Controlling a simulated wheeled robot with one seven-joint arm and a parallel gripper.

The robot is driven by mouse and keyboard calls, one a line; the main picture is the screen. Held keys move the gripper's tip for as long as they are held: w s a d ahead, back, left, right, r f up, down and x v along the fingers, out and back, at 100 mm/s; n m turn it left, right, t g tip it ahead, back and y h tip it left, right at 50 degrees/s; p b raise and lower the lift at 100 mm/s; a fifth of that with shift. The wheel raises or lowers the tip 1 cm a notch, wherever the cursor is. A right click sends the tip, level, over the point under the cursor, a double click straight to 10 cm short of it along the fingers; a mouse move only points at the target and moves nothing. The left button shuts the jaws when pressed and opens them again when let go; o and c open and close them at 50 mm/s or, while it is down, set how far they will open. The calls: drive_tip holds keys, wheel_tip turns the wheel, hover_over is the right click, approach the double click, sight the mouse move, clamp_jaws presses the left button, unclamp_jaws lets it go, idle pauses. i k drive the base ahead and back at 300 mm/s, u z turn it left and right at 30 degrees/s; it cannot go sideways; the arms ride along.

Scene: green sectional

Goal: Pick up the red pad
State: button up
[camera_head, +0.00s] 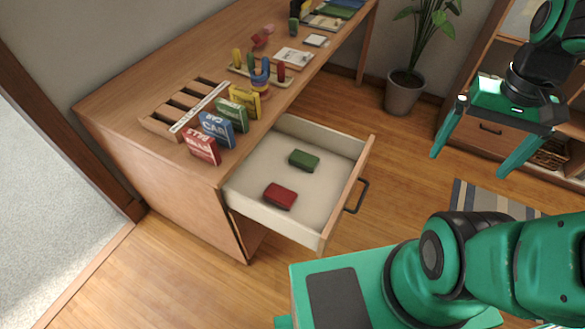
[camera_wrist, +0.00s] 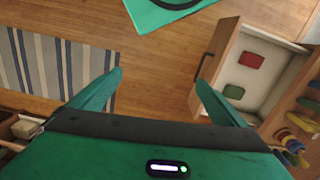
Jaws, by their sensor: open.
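The red pad (camera_head: 280,196) lies flat in the open drawer (camera_head: 335,138), in its near part. A green pad (camera_head: 304,160) lies farther back in the same drawer, apart from it. In the wrist view the red pad (camera_wrist: 251,60) and the green pad (camera_wrist: 234,92) both show inside the drawer, at the right. My gripper (camera_head: 473,163) is open and empty, in the air to the right of the drawer and well away from the red pad. Its two fingers (camera_wrist: 160,80) are spread wide in the wrist view, with only floor between them.
The drawer front with its dark handle (camera_head: 357,197) sticks out from the desk (camera_head: 150,92). Upright coloured boxes (camera_head: 217,130) stand on the desk edge above the drawer. A potted plant (camera_head: 404,93), a shelf unit and a striped rug (camera_wrist: 60,65) are nearby. Open wooden floor lies between drawer and shelf.

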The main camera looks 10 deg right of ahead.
sight(280, 196)
drive_tip(key=z, duration=0.9)
drive_tip(key=k, duration=1.55)
drive_tip(key=u, duration=0.85)
drive_tip(key=i, duration=1.05)
